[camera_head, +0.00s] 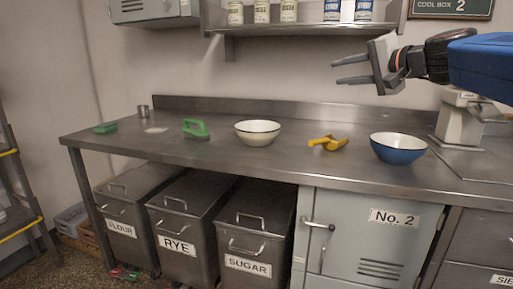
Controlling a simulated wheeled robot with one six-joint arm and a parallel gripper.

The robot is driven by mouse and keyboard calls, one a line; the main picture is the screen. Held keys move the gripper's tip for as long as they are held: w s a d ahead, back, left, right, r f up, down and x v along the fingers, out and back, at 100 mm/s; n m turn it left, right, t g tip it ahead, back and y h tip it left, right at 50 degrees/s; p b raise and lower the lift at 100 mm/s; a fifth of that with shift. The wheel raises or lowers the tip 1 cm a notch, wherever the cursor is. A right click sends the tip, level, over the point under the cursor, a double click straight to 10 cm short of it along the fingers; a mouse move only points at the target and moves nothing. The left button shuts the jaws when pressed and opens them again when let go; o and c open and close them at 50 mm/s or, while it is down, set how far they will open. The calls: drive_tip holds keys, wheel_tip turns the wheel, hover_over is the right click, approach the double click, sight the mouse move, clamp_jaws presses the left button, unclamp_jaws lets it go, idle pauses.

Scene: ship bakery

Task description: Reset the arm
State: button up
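My gripper (352,71) is at the upper right of the head view, held in the air above the steel counter (330,173). Its two grey fingers point left and stand apart, with nothing visible between them. My blue arm reaches in from the right edge. The gripper is apart from everything on the counter.
On the counter stand a cream bowl (257,139), a blue bowl (398,155), a yellow scoop (338,144), a green-handled brush (196,133), a green block (106,128) and a metal cup (143,112). A shelf (300,27) with several tins hangs above. Flour, rye and sugar bins stand below.

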drive_tip(key=s+a+f+n+g+h, duration=0.1)
drive_tip(key=s+f+n+g, duration=0.15)
drive_tip(key=s+f, duration=0.65)
drive_tip(key=s+a+f+n+g+h, duration=0.1)
drive_tip(key=s+f+g+h, duration=0.3)
drive_tip(key=f, duration=0.8)
drive_tip(key=s+d+f+n+g+h, duration=0.1)
drive_tip(key=s+d+f+n, duration=0.1)
drive_tip(key=s+f, duration=0.8)
drive_tip(key=s+d+f+n+g+h, duration=0.1)
drive_tip(key=s+d+f, duration=0.4)
drive_tip(key=s+f, duration=0.5)
wheel_tip(320, 180, down, 2)
drive_tip(key=shift+d+f+n+h, duration=0.15)
drive_tip(key=shift+f+n+h, duration=0.05)
drive_tip(key=shift+n+h, duration=0.5)
drive_tip(key=shift+g, duration=0.25)
